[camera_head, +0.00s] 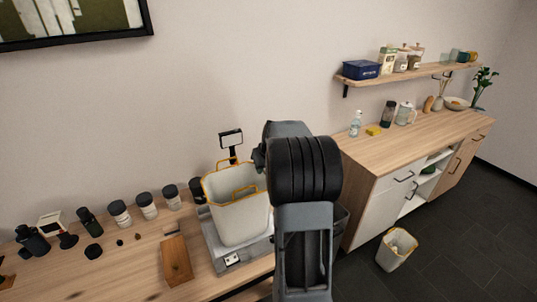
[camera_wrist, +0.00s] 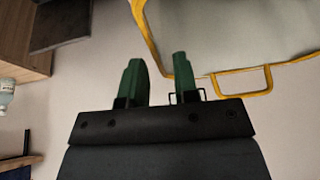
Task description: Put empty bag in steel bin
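A white bag (camera_head: 240,215) with a yellow rim and raised yellow handles appears upright over the grey scale (camera_head: 228,262) on the table. I cannot tell whether it is empty. My gripper (camera_head: 258,158) is mostly hidden behind my arm in the head view, near the bag's upper right rim. In the wrist view, my gripper's green fingers (camera_wrist: 157,80) are apart with nothing visible between them. The bag (camera_wrist: 235,30) is beside them, its yellow handle just right of the right finger. A similar white, yellow-rimmed container (camera_head: 396,250) stands on the floor at right. I cannot identify a steel bin.
The scale's display (camera_head: 231,139) rises behind the bag. Several dark jars (camera_head: 146,206) and a wooden board (camera_head: 176,260) are left on the table (camera_head: 130,270). A cabinet (camera_head: 400,185) with bottles on top is right. The dark floor (camera_head: 460,240) has free room.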

